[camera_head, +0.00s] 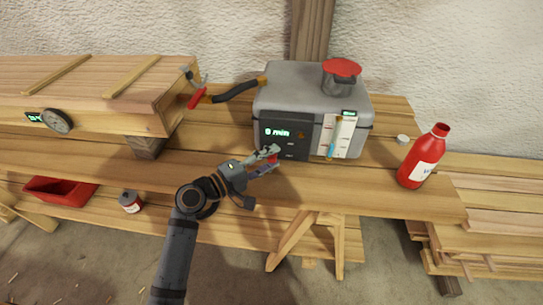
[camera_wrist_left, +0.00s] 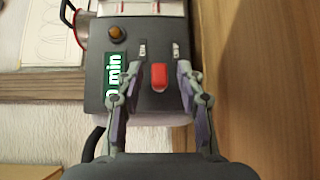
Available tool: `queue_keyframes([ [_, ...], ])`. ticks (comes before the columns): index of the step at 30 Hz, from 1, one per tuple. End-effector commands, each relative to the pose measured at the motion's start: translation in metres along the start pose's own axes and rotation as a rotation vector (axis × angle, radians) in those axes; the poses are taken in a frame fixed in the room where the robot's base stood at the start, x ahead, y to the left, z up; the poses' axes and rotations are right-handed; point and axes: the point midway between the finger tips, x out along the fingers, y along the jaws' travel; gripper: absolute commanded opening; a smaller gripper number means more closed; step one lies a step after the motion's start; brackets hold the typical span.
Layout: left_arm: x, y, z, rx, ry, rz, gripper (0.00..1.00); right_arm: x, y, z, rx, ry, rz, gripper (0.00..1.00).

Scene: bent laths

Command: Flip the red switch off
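The red switch (camera_wrist_left: 159,77) sits on the dark front panel of the grey machine (camera_head: 300,99). In the left wrist view it lies between the two fingers of my left gripper (camera_wrist_left: 159,88), which stand apart on either side of it with gaps. In the head view my left gripper (camera_head: 273,158) is at the lower left of the machine's front and largely hides the switch. A green display (camera_wrist_left: 115,78) reading "0 min" is beside the switch. My right gripper is in neither view.
A red bottle (camera_head: 423,158) stands on the bench right of the machine, beside a small cap (camera_head: 402,139). A wooden box (camera_head: 95,95) with a gauge (camera_head: 57,121) is at left. A red bin (camera_head: 65,190) and a can (camera_head: 130,202) are lower left.

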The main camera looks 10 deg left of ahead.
Motion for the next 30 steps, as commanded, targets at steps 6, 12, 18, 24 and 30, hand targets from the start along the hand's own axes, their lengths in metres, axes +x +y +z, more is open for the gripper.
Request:
queue_keyframes([
  [6, 0.009, 0.0, 0.001, 0.0, -0.002, -0.001, 0.38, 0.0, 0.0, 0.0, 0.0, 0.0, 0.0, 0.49],
  [12, 0.009, 0.0, 0.001, 0.0, -0.002, 0.0, 0.34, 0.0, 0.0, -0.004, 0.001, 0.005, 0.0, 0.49],
  [18, 0.008, 0.0, 0.001, 0.001, -0.001, 0.0, 0.07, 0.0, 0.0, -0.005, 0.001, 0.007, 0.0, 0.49],
  [24, 0.008, 0.0, 0.001, 0.001, -0.001, 0.0, 0.0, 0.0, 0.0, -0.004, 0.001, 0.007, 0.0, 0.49],
  [30, 0.009, -0.007, 0.0, 0.026, -0.002, 0.027, 0.0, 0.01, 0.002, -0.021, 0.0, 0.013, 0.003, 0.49],
])
